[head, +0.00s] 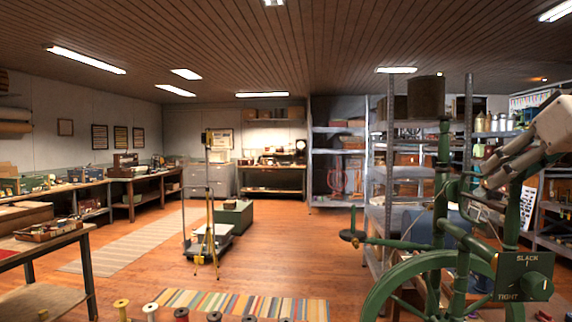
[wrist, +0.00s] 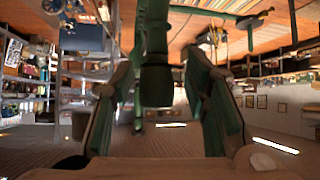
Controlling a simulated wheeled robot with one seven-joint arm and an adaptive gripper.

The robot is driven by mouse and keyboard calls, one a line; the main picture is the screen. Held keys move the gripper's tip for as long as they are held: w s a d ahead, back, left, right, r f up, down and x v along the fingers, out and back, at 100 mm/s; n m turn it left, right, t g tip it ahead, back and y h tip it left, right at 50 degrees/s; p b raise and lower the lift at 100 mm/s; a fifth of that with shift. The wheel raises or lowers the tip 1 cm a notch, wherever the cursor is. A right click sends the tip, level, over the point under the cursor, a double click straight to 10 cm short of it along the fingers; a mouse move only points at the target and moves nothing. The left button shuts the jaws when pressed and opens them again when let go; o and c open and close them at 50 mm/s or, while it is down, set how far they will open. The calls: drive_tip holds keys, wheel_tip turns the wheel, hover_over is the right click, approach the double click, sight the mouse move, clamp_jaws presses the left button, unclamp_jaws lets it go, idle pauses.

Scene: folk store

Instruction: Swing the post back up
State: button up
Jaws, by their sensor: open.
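A green spinning wheel stands at the right of the head view, with a large rim (head: 405,275) low down. A turned green post (head: 442,165) rises upright from it, close to a brown cylinder (head: 426,97). A second green post (head: 513,210) stands to its right. My gripper (head: 478,190) comes in from the right, between these two posts in the picture. In the wrist view my gripper (wrist: 157,60) is open, with a finger on each side of a green turned post (wrist: 155,45). I cannot tell whether the fingers touch it.
A green panel (head: 525,277) marked SLACK and TIGHT with a knob sits low right. Metal shelving (head: 378,190) stands close behind. A platform scale (head: 208,240) and striped rug (head: 245,304) lie left.

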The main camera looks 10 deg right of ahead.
drive_tip(key=v, duration=1.2)
idle(0.5)
drive_tip(key=a+f+g+y, duration=0.2)
drive_tip(key=a+f+g, duration=0.2)
drive_tip(key=a+f, duration=1.05)
drive_tip(key=s+a+f+g, duration=0.1)
drive_tip(key=s+a+f, duration=0.2)
drive_tip(key=f, duration=0.6)
drive_tip(key=s+a+f+g+h+p, duration=0.1)
drive_tip(key=s+a+f, duration=0.2)
drive_tip(key=f, duration=0.5)
drive_tip(key=shift+s+a+f+g, duration=0.2)
drive_tip(key=shift+s+f+g, duration=0.1)
drive_tip(key=shift+s+f, duration=0.1)
